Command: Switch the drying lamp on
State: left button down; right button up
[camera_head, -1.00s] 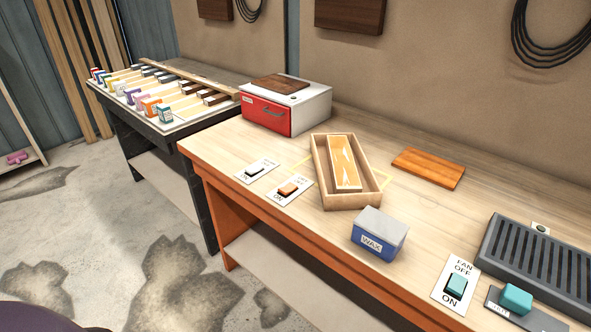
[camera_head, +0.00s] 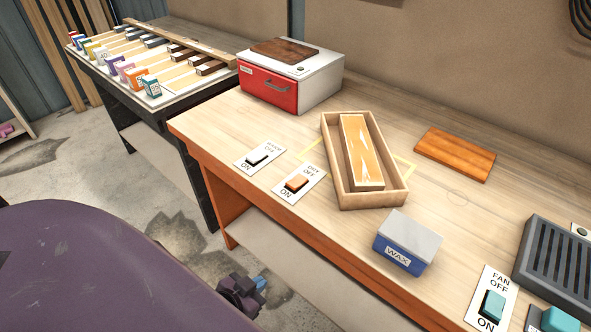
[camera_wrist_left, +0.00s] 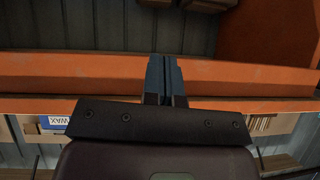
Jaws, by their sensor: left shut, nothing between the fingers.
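A white switch plate (camera_head: 287,194) marked DRY, OFF and ON lies on the wooden bench, with an orange rocker (camera_head: 298,182). I cannot make out which way the rocker is tipped. No lamp that I can identify shows. My left gripper (camera_head: 259,284) is low in the head view, in front of the bench's orange front and apart from the switch. Its blue fingers (camera_wrist_left: 163,76) are shut with nothing between them in the left wrist view, pointing toward an orange bench part (camera_wrist_left: 70,72). My right gripper is not in view.
A wooden tray (camera_head: 387,199) with a board (camera_head: 360,150), a WAX box (camera_head: 408,240) and a FAN switch (camera_head: 493,305) are to the right. A red-fronted box (camera_head: 269,89) stands behind.

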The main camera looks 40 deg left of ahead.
pick_arm(q)
jog(key=shift+s+d, duration=0.1)
jog(key=shift+s, duration=0.15)
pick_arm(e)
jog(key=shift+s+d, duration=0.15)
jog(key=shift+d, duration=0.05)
